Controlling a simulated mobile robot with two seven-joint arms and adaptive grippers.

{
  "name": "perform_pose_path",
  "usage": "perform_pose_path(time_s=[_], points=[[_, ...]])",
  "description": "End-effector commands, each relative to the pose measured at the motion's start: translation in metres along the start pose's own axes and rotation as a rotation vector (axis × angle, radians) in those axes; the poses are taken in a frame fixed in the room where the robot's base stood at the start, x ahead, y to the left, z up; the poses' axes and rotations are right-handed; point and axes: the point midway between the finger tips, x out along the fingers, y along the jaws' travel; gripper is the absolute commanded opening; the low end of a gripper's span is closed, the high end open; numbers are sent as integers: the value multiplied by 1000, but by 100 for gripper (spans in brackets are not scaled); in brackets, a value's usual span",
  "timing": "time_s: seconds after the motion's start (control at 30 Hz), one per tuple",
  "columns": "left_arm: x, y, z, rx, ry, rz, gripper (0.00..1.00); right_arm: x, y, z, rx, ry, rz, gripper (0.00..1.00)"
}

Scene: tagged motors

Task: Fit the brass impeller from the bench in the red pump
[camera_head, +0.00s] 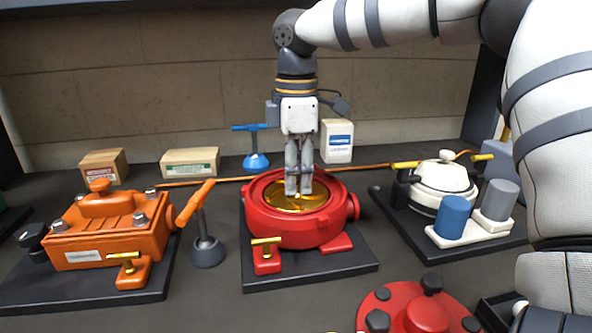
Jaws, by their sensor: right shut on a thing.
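The red pump (283,236) stands open on a dark base plate in the middle of the bench. The brass impeller (281,202) shows as a gold disc within the pump's round opening, below the rim. My right gripper (299,191) points straight down over the opening, its fingers close together and shut on the impeller near the middle. The fingertips hide the impeller's centre. I cannot tell whether the impeller is fully seated. My left gripper is not in view.
An orange machine (110,232) stands at left, and a white pot-like unit (444,178) with blue and grey cylinders at right. A red cover (415,309) with dark knobs lies at the front. Boxes (190,162), a blue-handled tool (256,160) and a white canister (337,141) stand behind.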

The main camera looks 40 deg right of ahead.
Motion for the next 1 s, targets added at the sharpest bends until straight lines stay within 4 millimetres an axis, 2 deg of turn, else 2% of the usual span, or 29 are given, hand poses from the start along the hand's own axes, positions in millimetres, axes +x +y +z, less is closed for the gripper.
perform_pose_path(time_s=[1.0], points=[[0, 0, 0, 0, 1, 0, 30, 23, 0, 0, 0, 2, 3, 0]])
